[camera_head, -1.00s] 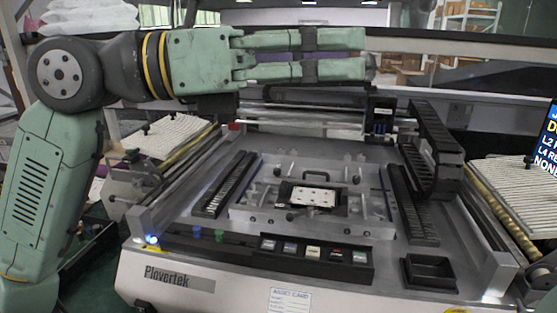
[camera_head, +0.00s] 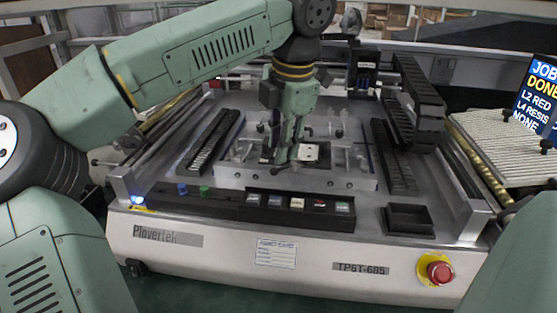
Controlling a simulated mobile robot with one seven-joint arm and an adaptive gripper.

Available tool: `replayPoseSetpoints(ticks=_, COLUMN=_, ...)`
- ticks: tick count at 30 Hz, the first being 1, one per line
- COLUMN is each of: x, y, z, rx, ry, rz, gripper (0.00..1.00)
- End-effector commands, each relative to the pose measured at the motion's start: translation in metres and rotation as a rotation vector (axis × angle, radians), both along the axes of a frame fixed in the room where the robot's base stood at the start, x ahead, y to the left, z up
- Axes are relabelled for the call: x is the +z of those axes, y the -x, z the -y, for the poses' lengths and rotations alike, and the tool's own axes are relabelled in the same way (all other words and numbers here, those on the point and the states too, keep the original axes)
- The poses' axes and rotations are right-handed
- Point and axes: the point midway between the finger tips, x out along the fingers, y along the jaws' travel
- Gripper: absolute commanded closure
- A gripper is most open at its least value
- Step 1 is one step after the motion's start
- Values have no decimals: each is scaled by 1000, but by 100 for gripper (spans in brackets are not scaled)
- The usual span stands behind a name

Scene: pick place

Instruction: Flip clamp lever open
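My gripper (camera_head: 277,158) points down over the left part of the metal clamp fixture (camera_head: 350,182), with its fingertips close to the fixture's surface. Its fingers look close together; I cannot tell whether they are open or shut, or whether they touch anything. A white board (camera_head: 309,152) with small marks sits in the dark nest just right of the fingers. A small dark lever-like part (camera_head: 284,167) shows beside the fingertips, at the nest's left edge. My gripper and wrist hide the back left of the fixture, so the clamp lever is not clearly made out.
A row of small coloured bins (camera_head: 298,203) runs along the front. An empty black tray (camera_head: 408,219) is at front right. Dark slotted racks (camera_head: 211,140) flank the fixture. A black cable chain (camera_head: 418,95) rises at back right. A screen (camera_head: 538,95) reads "JOB DONE".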

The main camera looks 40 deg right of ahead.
Motion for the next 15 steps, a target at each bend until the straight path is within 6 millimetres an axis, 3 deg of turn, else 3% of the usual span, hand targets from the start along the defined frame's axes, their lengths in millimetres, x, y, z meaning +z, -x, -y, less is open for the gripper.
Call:
replayPoseSetpoints(ticks=6, x=-35, y=-7, z=1, rx=-1, ry=0, rz=-4, gripper=74)
replayPoseSetpoints(ticks=15, x=-51, y=-9, z=2, rx=-2, ry=2, rz=-2, gripper=74)
